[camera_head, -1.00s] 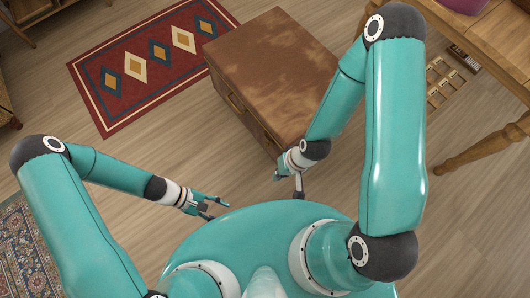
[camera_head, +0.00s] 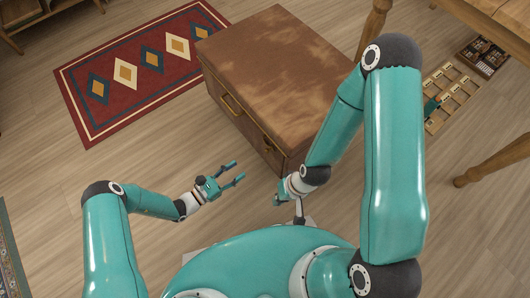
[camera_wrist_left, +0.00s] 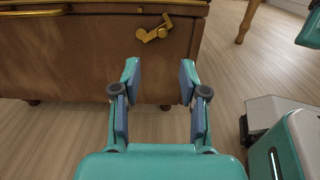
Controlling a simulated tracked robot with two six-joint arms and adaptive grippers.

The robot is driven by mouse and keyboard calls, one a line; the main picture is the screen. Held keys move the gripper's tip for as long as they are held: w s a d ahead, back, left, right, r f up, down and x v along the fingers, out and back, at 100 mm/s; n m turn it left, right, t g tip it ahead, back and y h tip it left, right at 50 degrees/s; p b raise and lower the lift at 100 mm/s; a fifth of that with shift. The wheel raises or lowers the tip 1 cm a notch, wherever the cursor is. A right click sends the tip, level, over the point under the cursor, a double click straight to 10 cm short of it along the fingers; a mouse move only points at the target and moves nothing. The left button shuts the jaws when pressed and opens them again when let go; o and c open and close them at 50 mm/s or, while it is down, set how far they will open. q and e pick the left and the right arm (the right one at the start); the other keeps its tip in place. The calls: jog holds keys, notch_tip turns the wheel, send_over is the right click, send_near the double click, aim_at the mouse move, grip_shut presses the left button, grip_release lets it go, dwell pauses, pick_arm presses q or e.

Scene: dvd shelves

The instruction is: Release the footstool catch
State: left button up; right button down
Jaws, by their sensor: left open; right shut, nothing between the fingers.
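The footstool (camera_head: 275,65) is a boxy brown piece with a worn suede-like top and a handle on its front. In the left wrist view its front (camera_wrist_left: 90,60) fills the upper left. The brass catch (camera_wrist_left: 155,28) sits on that front near the top rim, beyond my left fingertips and about centred between them. My left gripper (camera_head: 238,170) is open and empty, in front of the footstool and apart from it; its two fingers also show in the left wrist view (camera_wrist_left: 158,82). My right gripper (camera_head: 290,196) is shut and empty, low near the footstool's near corner.
A red patterned rug (camera_head: 140,68) lies at the upper left. A wooden table (camera_head: 505,28) with legs stands at the right, with a compartmented wooden tray (camera_head: 450,95) below it. Bare floor (camera_head: 60,170) lies to the left of my left arm.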

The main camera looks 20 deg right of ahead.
pick_arm(q)
jog(key=b+x, duration=0.2)
jog(key=x, duration=0.9)
jog(key=shift+d, duration=0.25)
jog(key=shift+c, duration=0.3)
jog(key=shift+w+a, duration=0.1)
jog(key=shift+w, duration=0.05)
grip_shut()
